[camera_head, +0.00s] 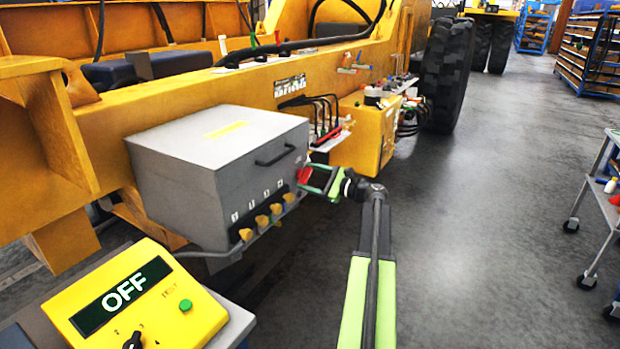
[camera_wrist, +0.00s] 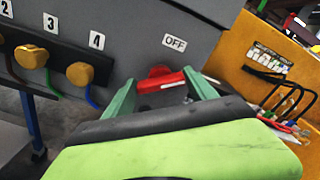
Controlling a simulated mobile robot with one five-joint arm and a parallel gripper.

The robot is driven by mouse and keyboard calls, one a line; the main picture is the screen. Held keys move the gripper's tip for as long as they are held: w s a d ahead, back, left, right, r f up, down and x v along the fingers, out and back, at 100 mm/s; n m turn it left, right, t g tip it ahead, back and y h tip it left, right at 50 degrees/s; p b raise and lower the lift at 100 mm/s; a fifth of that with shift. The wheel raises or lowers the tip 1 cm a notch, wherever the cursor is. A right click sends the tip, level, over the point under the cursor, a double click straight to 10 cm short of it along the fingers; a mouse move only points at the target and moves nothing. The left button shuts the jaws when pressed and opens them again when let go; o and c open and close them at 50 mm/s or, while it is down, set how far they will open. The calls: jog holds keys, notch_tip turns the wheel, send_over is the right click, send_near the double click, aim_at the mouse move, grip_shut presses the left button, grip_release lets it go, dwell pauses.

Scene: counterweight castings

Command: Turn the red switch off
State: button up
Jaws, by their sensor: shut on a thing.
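The red switch (camera_wrist: 162,81) is on the grey box (camera_wrist: 135,25), below and left of a white label reading OFF (camera_wrist: 174,42). Its handle lies roughly level in the wrist view. My gripper (camera_head: 313,182) has its two green fingers on either side of the handle and is shut on it. In the head view the switch (camera_head: 304,175) shows as a small red patch at the box's right corner, partly hidden by the fingers. The exact contact is partly hidden by the gripper body in the wrist view.
Several yellow knobs (camera_head: 262,221) sit in a row left of the switch, with numbered labels. A yellow panel (camera_head: 190,330) with a display reading OFF stands at front left. Black hoses and a yellow unit (camera_head: 362,140) are just behind. Open floor (camera_head: 480,200) lies to the right.

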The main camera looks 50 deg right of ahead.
jog(key=n, duration=0.5)
jog(key=shift+a+f+n, duration=0.1)
jog(key=shift+n, duration=0.2)
jog(key=n, duration=0.5)
jog(key=shift+f, duration=0.1)
jog(key=shift+n, duration=0.3)
jog(key=o, duration=1.4)
jog(key=shift+c, duration=0.2)
jog(key=v, duration=1.7)
jog(key=shift+s, duration=0.25)
